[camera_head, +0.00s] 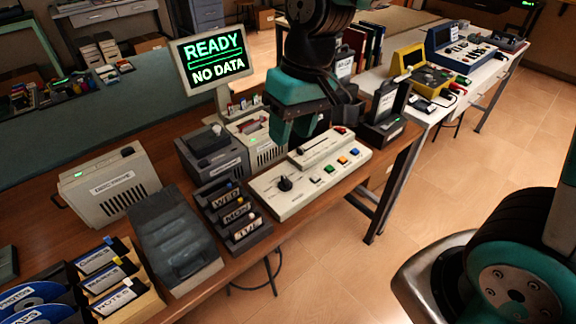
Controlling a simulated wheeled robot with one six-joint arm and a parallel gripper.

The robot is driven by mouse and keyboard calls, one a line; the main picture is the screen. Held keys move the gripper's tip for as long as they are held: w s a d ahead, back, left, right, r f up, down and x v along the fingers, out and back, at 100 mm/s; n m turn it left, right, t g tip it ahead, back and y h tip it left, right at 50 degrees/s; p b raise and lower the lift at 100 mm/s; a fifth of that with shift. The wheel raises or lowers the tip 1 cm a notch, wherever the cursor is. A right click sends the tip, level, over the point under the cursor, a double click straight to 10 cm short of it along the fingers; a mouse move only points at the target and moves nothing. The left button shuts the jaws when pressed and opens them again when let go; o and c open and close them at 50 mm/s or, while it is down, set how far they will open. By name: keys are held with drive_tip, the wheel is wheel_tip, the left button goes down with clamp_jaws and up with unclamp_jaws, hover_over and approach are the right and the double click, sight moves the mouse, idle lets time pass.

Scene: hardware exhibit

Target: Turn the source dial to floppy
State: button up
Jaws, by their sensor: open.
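The source dial looks to be the black round knob (285,184) on the left part of a pale control panel (293,205). Its pointer direction and any markings around it are too small to read. The panel also carries a slider, a red part at its far end, and several coloured buttons. My gripper (297,134), teal and dark, hangs at the panel's far side, above and beyond the dial and apart from it. It is open, with nothing seen between its fingers. The arm hides part of the area behind.
A monitor (212,62) reads "READY NO DATA". A rack of labelled cartridges (232,215) stands just left of the panel, and a dark box (173,240) beyond it. A black device (385,117) stands right of the panel. Open floor lies to the right.

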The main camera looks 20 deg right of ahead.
sight(285, 179)
drive_tip(key=w+d+f+m+h+p, duration=0.1)
drive_tip(key=w+d+f+m, duration=0.15)
drive_tip(key=w, duration=0.25)
drive_tip(key=w+d+f+m+h+p, duration=0.1)
drive_tip(key=w+f, duration=0.3)
drive_tip(key=w, duration=0.2)
drive_tip(key=f+p, duration=0.1)
drive_tip(key=f, duration=1)
drive_tip(key=f+p, duration=0.1)
drive_tip(key=f, duration=0.5)
drive_tip(key=shift+s+a+p, duration=0.1)
drive_tip(key=shift+a+p, duration=0.15)
drive_tip(key=shift+p, duration=0.05)
clamp_jaws()
